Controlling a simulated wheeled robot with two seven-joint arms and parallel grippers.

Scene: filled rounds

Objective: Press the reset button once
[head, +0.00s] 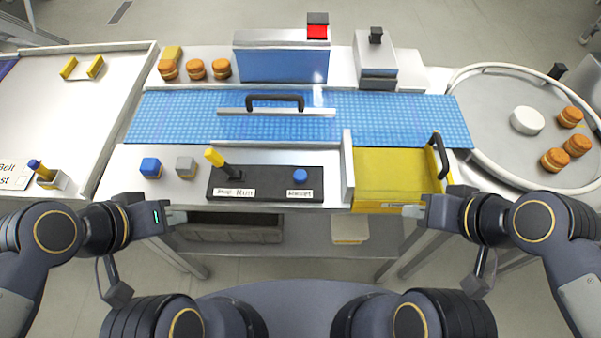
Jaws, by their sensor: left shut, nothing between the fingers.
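The reset button is a blue round button (300,176) on the right part of a black control panel (267,187) at the front of the bench. A white label (300,193) that seems to read "Reset" lies just below it. My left gripper (182,216) is shut and empty, in front of the bench edge, left of the panel and well apart from the button. My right gripper (408,211) is at the front edge of a yellow tray (388,170), to the right of the button. Its fingers are too small to tell open from shut, or whether they touch the tray.
A yellow-tipped lever (216,158) stands on the panel's left, by a "Stop Run" label. Blue (150,167) and grey (186,166) blocks sit further left. A blue belt (180,118) with a black-handled bar (275,103) runs behind. Space above the button looks clear.

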